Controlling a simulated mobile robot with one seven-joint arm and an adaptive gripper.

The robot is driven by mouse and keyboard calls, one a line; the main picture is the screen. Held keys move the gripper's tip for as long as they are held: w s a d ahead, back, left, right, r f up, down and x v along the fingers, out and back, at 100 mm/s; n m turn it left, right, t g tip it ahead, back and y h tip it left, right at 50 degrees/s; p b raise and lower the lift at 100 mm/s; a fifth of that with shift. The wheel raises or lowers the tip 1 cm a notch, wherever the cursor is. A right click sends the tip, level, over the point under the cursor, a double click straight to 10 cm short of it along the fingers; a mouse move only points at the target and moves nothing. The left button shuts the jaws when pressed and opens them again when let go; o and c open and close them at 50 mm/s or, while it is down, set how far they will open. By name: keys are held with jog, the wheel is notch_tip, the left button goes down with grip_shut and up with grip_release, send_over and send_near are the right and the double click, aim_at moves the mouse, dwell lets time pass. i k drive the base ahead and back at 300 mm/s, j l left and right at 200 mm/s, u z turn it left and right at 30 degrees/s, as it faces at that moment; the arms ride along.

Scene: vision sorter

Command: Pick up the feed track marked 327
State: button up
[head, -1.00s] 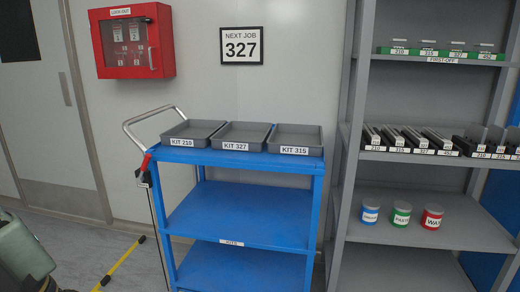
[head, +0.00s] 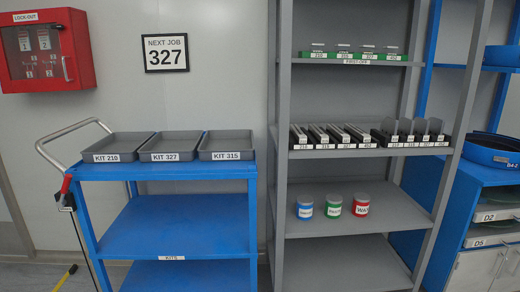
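On the middle shelf of the grey rack, several long black and grey tracks lie side by side with number labels at their front ends. The third track from the left (head: 337,135) has a label that seems to read 327, though the print is small. To its right is a second group of black pieces with upright grey plates (head: 405,128), also labelled with small numbers. I cannot tell for sure which group is called feed tracks. A sign on the wall (head: 165,53) reads NEXT JOB 327. My gripper is not in view.
A blue cart (head: 170,172) holds grey trays, including KIT 327 (head: 172,147). The grey rack (head: 282,170) has FIRST-OFF pieces (head: 367,52) above and cans (head: 333,205) below. A blue cabinet (head: 480,195) stands right. A red lock-out box (head: 42,50) hangs left.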

aim_at(340, 136)
jog(key=i+z, duration=0.15)
jog(key=z, duration=0.3)
jog(key=i+j+z, duration=0.1)
jog(key=z, duration=0.35)
jog(key=i+j+z, duration=0.1)
jog(key=z, duration=0.3)
jog(key=i+j+z, duration=0.15)
jog(key=j, duration=0.2)
jog(key=i+j+z, duration=0.3)
jog(key=j, duration=0.45)
jog(key=i+j, duration=0.25)
jog(key=j, duration=0.2)
jog(key=i+j, duration=0.25)
jog(key=j, duration=0.2)
